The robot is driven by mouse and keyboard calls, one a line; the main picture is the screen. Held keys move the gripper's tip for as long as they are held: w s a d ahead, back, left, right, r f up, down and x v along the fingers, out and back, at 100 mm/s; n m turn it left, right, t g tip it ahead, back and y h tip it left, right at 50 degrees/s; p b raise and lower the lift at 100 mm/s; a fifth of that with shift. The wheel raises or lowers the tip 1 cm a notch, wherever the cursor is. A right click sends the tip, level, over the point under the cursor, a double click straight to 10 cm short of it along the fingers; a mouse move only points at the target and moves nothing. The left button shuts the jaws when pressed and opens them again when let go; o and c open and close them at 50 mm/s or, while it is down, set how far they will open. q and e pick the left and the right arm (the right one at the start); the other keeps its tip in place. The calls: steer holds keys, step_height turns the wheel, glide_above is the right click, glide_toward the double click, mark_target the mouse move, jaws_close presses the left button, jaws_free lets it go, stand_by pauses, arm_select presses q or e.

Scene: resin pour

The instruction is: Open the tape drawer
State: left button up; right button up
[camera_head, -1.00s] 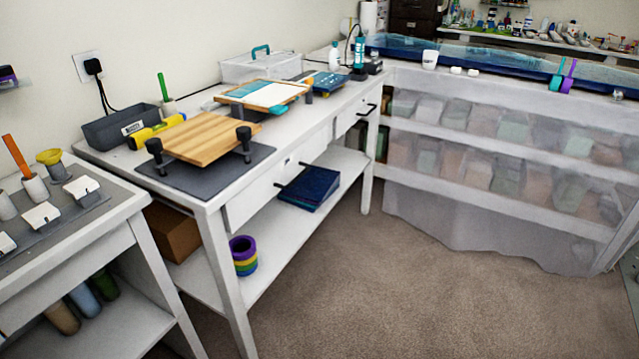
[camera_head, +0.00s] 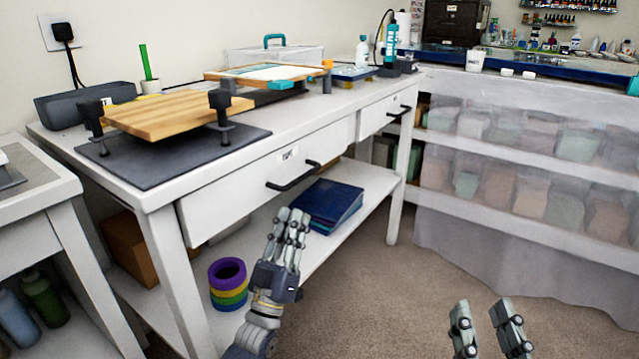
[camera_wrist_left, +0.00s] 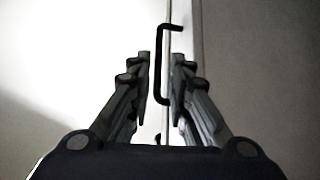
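The tape drawer (camera_head: 240,190) is a white drawer front under the worktop, with a small label (camera_head: 288,155) and a black bar handle (camera_head: 293,176). It looks shut. My left gripper (camera_head: 288,216) is open and empty, just below and in front of the handle in the head view. In the left wrist view the handle (camera_wrist_left: 160,66) appears ahead, between and beyond the two open fingers (camera_wrist_left: 161,58), apart from them. My right gripper (camera_head: 483,305) is open and empty over the carpet at the lower right.
A second drawer with its own handle (camera_head: 399,115) is further along the bench. The lower shelf holds dark blue boxes (camera_head: 325,203) and a stack of coloured tape rolls (camera_head: 228,282). A wooden board (camera_head: 175,112) stands on the worktop. The carpet (camera_head: 380,290) in front is clear.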

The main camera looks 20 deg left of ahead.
mark_target(307, 175)
arm_select(q)
steer(key=b+x, duration=0.1)
steer(key=x, duration=0.8)
steer(key=shift+r, duration=0.15)
steer(key=shift+x, duration=0.75)
arm_select(e)
steer(key=s+r+t+y, duration=0.1)
steer(key=s+r+t, duration=0.2)
steer(key=r, duration=0.3)
steer(key=shift+s+t, duration=0.25)
steer(key=shift+t, duration=0.15)
arm_select(q)
steer(key=shift+c, duration=0.3)
jaws_close()
